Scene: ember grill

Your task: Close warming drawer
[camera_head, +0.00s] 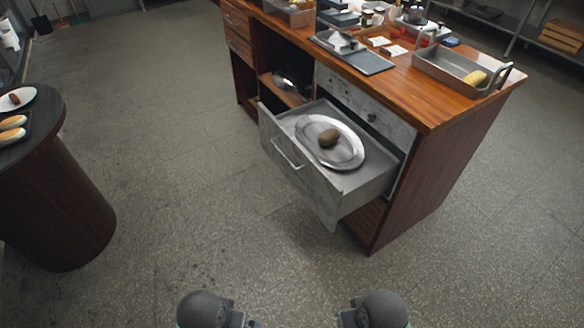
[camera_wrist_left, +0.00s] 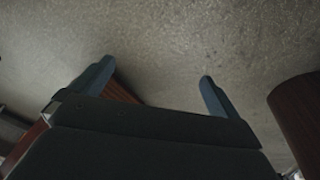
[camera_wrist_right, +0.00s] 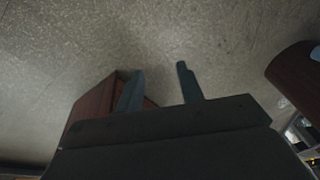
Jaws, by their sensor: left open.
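The warming drawer (camera_head: 291,152) is a grey metal drawer with a bar handle, pulled well out of the wooden counter in the head view. A round metal plate (camera_head: 352,157) with a brown potato-like item (camera_head: 328,138) lies inside it. My left gripper (camera_wrist_left: 157,72) is open and empty in the left wrist view, over bare floor. My right gripper (camera_wrist_right: 160,72) also has its fingers apart, closer together than the left ones, with nothing between them. Both grippers are away from the drawer. The head view shows only rounded parts of my arms at its bottom edge.
The wooden counter (camera_head: 440,160) holds a metal tray (camera_head: 440,73) with a yellow item and several small things. An open shelf beside the drawer holds a metal item (camera_head: 285,84). A dark round table (camera_head: 60,190) with food stands at left. The floor before the drawer is clear.

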